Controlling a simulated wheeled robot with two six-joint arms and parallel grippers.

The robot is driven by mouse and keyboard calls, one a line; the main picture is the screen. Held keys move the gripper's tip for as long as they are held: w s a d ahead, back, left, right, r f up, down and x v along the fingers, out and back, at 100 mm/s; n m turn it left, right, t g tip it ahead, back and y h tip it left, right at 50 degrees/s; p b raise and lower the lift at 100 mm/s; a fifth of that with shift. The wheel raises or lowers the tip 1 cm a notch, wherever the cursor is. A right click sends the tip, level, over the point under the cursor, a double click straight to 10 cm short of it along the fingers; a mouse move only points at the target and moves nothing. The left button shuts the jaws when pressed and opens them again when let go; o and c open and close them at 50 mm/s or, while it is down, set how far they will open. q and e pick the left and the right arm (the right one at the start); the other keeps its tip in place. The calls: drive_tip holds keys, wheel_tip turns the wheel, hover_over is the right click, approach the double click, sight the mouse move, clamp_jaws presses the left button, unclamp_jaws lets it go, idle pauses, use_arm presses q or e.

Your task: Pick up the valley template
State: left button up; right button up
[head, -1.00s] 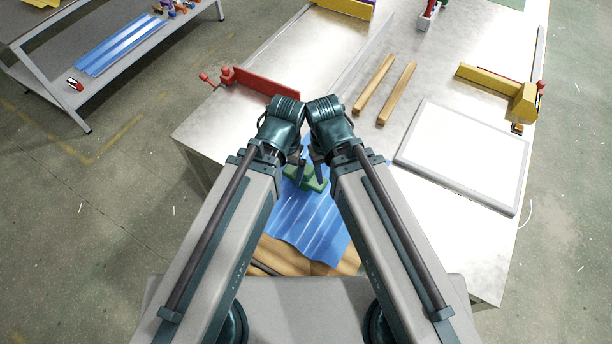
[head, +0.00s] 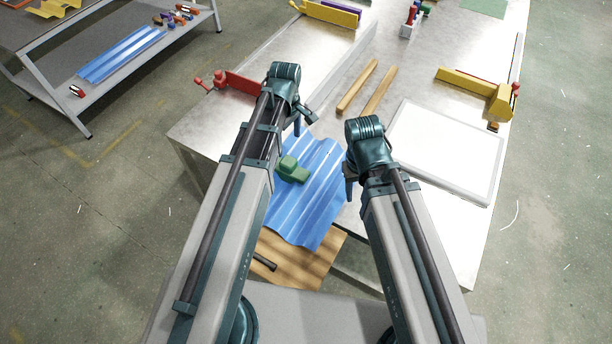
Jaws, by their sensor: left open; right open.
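A green block (head: 292,170), which looks like the valley template, lies on the blue corrugated sheet (head: 312,205). The sheet rests partly over a wooden board (head: 312,262) at the table's near edge. My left gripper (head: 304,122) is open and empty, above the far end of the sheet and beyond the green block. My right gripper (head: 349,182) is open and empty, near the sheet's right edge, to the right of the green block. Both are apart from the block. My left arm hides part of the sheet's left side.
Two wooden strips (head: 357,86) lie beyond the grippers. A white framed panel (head: 447,150) lies at the right. A red clamp bar (head: 240,84) is at the table's left edge, a yellow one (head: 470,87) at the right. A dark rod (head: 265,262) lies on the board.

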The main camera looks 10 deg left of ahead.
sight(290, 160)
use_arm(q)
drive_tip(key=shift+n, duration=0.4)
wheel_tip(290, 160, down, 9)
drive_tip(key=b, duration=0.8)
drive_tip(key=shift+w+b, duration=0.1)
drive_tip(key=shift+b, duration=0.3)
drive_tip(key=shift+r, duration=0.1)
use_arm(e)
wheel_tip(290, 160, down, 9)
drive_tip(key=shift+d+r, duration=0.15)
drive_tip(key=shift+d, duration=0.1)
drive_tip(key=shift+s, duration=0.1)
use_arm(q)
drive_tip(key=f+b, duration=0.5)
drive_tip(key=shift+s+a+f, duration=0.15)
drive_tip(key=shift+s+a, duration=0.05)
drive_tip(key=shift+a, duration=0.1)
use_arm(e)
wheel_tip(290, 160, down, 5)
drive_tip(key=shift+f, duration=0.15)
use_arm(q)
clamp_jaws()
